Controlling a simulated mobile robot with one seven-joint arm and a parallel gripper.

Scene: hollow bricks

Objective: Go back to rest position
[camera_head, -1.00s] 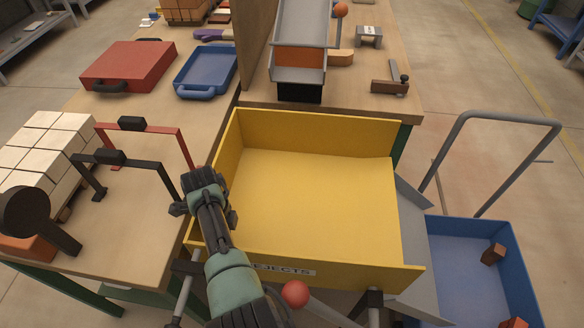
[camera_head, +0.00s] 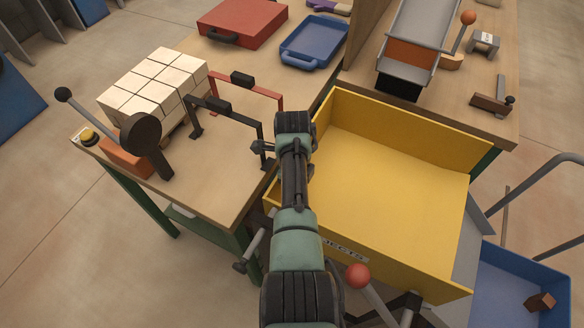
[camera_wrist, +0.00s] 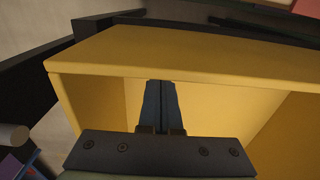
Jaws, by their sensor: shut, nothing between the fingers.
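My arm reaches forward in the head view, along the left side of the yellow rejects bin (camera_head: 400,180). The gripper's fingers are hidden behind my own wrist there. In the wrist view my gripper (camera_wrist: 163,85) shows two dark fingers pressed together, with nothing between them. The fingers point toward the yellow bin's wall and rim (camera_wrist: 170,50). I cannot tell whether they touch it. The bin's floor looks empty in the head view.
Left of my arm, a workbench (camera_head: 215,180) holds pale bricks (camera_head: 155,85), black (camera_head: 225,113) and red (camera_head: 248,90) frames and a black lever (camera_head: 145,135). A red case (camera_head: 243,22), a blue tray (camera_head: 315,42) and a grey chute (camera_head: 425,40) stand behind. A blue bin (camera_head: 510,285) with a brick is at right.

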